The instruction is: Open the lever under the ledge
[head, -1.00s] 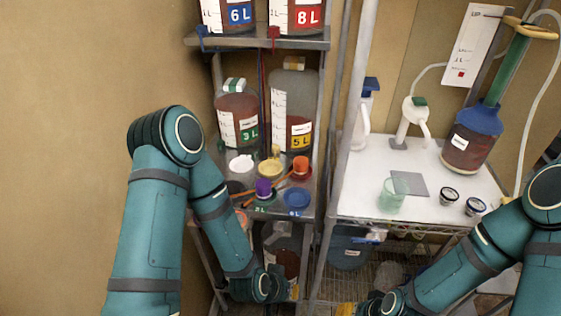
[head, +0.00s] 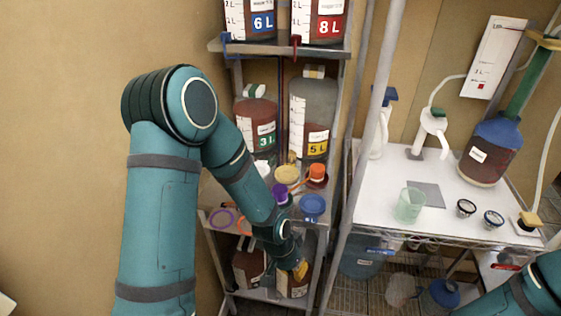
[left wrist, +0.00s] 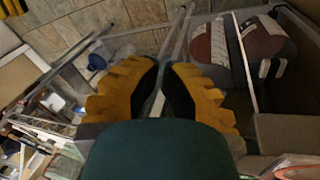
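In the head view, a blue tap lever (head: 226,45) and a red tap lever (head: 295,43) hang at the front edge of the upper ledge (head: 270,50), below the 6 L and 8 L buckets. Which lever is meant, I cannot tell. My left gripper (head: 300,270) is low, by the lower shelf's bucket, well below both levers. In the left wrist view, its yellow-and-black fingers (left wrist: 161,75) have a narrow gap, with nothing visibly held between them. Neither lever is clear in that view. My right gripper is out of view; only part of my right arm shows at the lower right.
The middle shelf holds the 3 L bucket (head: 256,120), the 5 L bucket (head: 312,110) and several coloured lids, including a blue one (head: 313,205). A metal post (head: 372,120) separates this rack from the white table (head: 390,200), which holds a green cup (head: 410,205) and bottles.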

